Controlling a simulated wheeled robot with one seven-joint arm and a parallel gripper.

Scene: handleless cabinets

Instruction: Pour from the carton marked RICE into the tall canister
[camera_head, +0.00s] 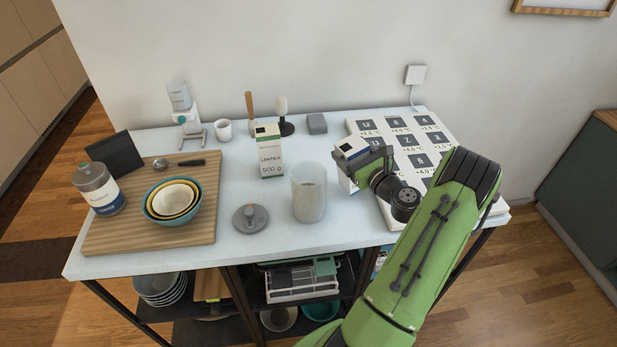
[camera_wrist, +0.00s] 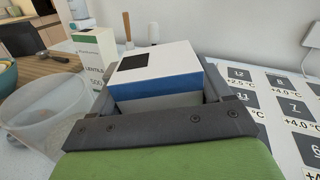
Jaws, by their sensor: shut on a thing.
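My gripper (camera_head: 366,168) is shut on a white carton with a blue band (camera_head: 345,150), just right of the tall canister. The carton looks roughly upright; its name is not readable. In the wrist view the carton (camera_wrist: 155,65) sits between the fingers, with its white top and a dark square patch facing the camera. The tall canister (camera_head: 309,195) is clear, open-topped and upright near the table's front; it also shows at the left of the wrist view (camera_wrist: 50,115).
A second carton marked LENTILS (camera_head: 270,160) stands behind the canister. A wooden board (camera_head: 120,235) with nested bowls (camera_head: 172,200) and a labelled jar (camera_head: 98,188) is at left. A white board of dark squares (camera_head: 412,137) lies at right. A white cup (camera_head: 223,130) stands at the back.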

